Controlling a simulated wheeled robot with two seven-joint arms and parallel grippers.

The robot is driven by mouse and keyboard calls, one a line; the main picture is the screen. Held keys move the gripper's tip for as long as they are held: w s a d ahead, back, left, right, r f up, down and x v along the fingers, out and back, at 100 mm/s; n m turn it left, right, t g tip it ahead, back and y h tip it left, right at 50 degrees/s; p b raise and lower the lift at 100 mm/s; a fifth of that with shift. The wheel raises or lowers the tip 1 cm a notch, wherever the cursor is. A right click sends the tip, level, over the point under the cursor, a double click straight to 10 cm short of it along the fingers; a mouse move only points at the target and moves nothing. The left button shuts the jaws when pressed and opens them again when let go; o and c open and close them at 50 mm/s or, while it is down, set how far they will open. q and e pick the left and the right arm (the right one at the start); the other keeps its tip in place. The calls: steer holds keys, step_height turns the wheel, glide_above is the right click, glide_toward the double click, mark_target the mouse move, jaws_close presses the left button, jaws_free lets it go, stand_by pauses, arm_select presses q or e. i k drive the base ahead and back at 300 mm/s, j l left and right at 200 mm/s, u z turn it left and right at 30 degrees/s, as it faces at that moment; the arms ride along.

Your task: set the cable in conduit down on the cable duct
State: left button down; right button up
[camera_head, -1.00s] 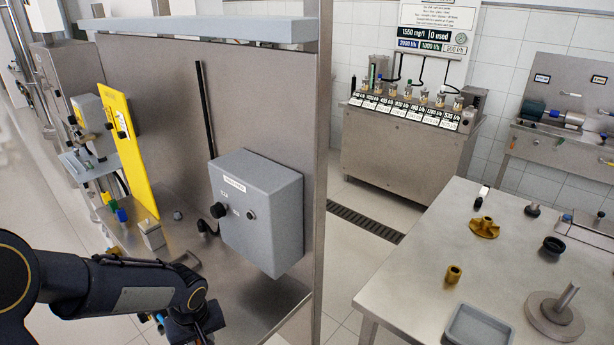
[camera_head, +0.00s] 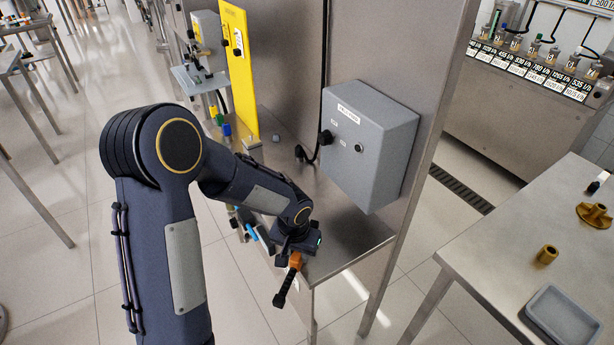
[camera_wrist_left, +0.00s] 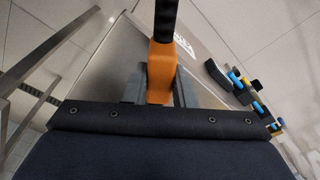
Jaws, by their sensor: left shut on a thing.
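My left gripper (camera_head: 294,254) is shut on an orange piece with a black ribbed length, which I take to be the cable in conduit (camera_head: 287,282). It hangs tilted down toward the lower left, in front of the steel bench's near edge, clear of the floor. In the left wrist view the gripper (camera_wrist_left: 160,88) has its grey fingers on both sides of the orange part, and the black ribbed part (camera_wrist_left: 165,20) points away to the top. I cannot pick out the cable duct for certain. My right gripper is not in view.
A grey box (camera_head: 365,145) is mounted on the steel panel, above the bench (camera_head: 340,232). A yellow plate (camera_head: 238,70) stands to its left. Blue, black and yellow tools (camera_wrist_left: 240,85) line the bench edge. A table (camera_head: 480,250) stands at right. The floor in front is open.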

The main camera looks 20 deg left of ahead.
mark_target(185, 78)
steer(key=j+z, duration=0.15)
steer(key=j, duration=0.25)
steer(key=k+j+z, duration=0.15)
steer(key=j, duration=0.2)
steer(key=j+z, duration=0.15)
steer(key=j, duration=0.25)
steer(key=k+j+z, duration=0.15)
steer(key=j, duration=0.25)
steer(key=j+z, duration=0.15)
steer(key=j, duration=0.2)
steer(key=k+j+z, duration=0.15)
steer(key=j, duration=0.2)
steer(key=i+j+z, duration=0.1)
steer(key=i, duration=0.75)
